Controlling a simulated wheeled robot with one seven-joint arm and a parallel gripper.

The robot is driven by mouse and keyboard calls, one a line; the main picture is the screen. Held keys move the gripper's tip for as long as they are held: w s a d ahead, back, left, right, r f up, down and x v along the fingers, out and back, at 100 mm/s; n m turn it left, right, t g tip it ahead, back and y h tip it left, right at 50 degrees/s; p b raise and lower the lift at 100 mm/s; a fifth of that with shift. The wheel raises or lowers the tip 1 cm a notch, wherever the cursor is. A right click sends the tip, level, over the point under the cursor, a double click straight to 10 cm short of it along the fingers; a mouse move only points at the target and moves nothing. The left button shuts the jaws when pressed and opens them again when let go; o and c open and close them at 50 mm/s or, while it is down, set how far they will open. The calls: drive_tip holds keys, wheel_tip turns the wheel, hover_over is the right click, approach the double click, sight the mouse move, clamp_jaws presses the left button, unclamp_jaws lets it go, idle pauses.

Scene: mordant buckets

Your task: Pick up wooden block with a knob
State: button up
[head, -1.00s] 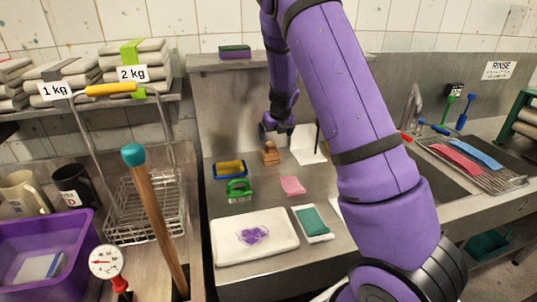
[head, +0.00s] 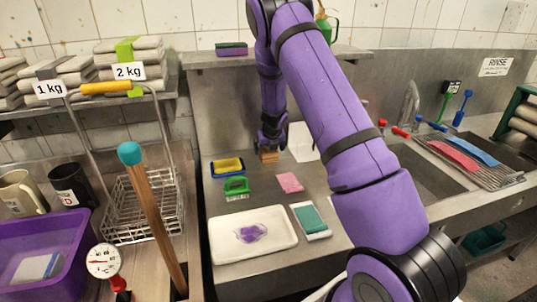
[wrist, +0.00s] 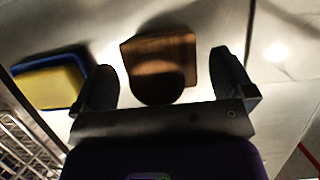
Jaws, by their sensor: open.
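The wooden block with a knob (head: 269,156) stands on the steel counter near the back wall, with its upper part hidden by my gripper in the head view. In the wrist view the brown block (wrist: 175,48) lies between the two dark fingers, with its round knob (wrist: 160,88) toward the camera. My gripper (head: 270,141) is directly above the block, pointing down. In the wrist view my gripper (wrist: 167,85) is open, with a gap between each finger and the block.
A blue tray with a yellow sponge (head: 228,167) sits just left of the block. A green-handled brush (head: 236,187), a pink cloth (head: 290,183) and a white tray (head: 222,243) lie nearer. A white sheet (head: 302,142) stands right of the block.

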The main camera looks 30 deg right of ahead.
drive_tip(key=shift+w+f, duration=0.2)
drive_tip(key=shift+f, duration=0.3)
drive_tip(key=c, duration=1)
drive_tip(key=shift+r, duration=0.1)
drive_tip(key=shift+r, duration=1.65)
drive_tip(key=s+a, duration=0.1)
drive_tip(key=s, duration=0.3)
drive_tip(key=s+a+r, duration=0.1)
drive_tip(key=s, duration=0.3)
drive_tip(key=s+a, duration=0.1)
drive_tip(key=s, duration=0.4)
drive_tip(key=shift+s+r, duration=0.1)
drive_tip(key=shift+r, duration=0.1)
drive_tip(key=shift+s+a+r, duration=0.1)
drive_tip(key=shift+s+a, duration=0.15)
drive_tip(key=shift+s, duration=0.35)
drive_tip(key=shift+s+a, duration=0.2)
drive_tip(key=shift+s, duration=0.35)
